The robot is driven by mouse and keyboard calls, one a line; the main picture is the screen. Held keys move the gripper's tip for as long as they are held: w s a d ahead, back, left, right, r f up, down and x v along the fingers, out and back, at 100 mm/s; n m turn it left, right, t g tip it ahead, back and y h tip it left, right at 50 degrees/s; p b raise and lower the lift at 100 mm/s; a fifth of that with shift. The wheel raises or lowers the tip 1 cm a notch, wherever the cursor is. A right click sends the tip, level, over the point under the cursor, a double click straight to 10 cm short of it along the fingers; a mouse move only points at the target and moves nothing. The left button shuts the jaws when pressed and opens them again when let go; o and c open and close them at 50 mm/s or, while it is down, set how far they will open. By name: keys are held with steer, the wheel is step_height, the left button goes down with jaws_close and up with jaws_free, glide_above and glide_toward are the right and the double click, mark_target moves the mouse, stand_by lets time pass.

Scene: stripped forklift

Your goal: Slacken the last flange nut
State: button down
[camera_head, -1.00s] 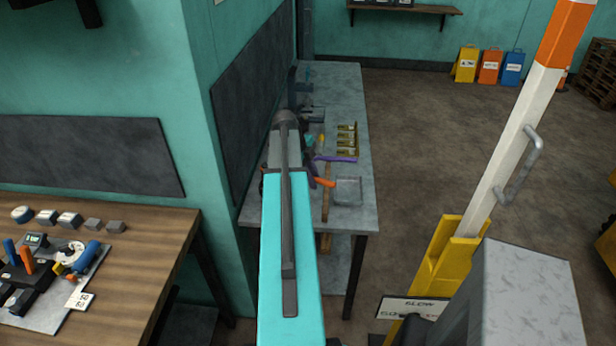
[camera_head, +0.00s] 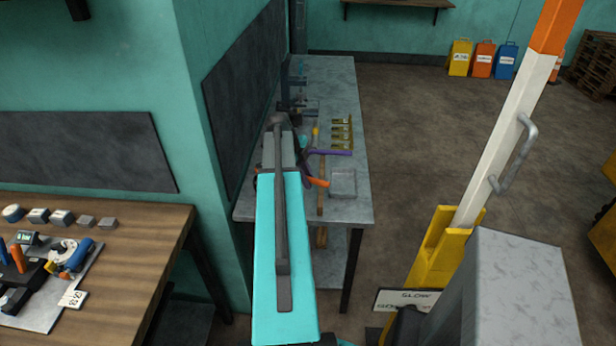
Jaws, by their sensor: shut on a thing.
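No flange nut can be made out in this view. My teal and grey arm (camera_head: 280,250) reaches forward over the near end of a grey metal bench (camera_head: 345,85). My gripper does not show; the far end of the arm hides it or it lies out of sight. Nothing held can be seen.
The bench bears a purple-handled tool (camera_head: 335,153), an orange-handled tool (camera_head: 315,182), a square tray (camera_head: 342,183) and a yellow rack (camera_head: 342,135). A wooden table (camera_head: 140,240) with tools stands left. A white and orange post (camera_head: 505,150) stands right. Open floor (camera_head: 420,130) lies between.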

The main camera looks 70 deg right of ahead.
steer(key=shift+f, duration=0.65)
steer(key=shift+a+f+b, duration=0.1)
steer(key=shift+f+b, duration=1.3)
steer(key=shift+b, duration=0.1)
stand_by(0.5)
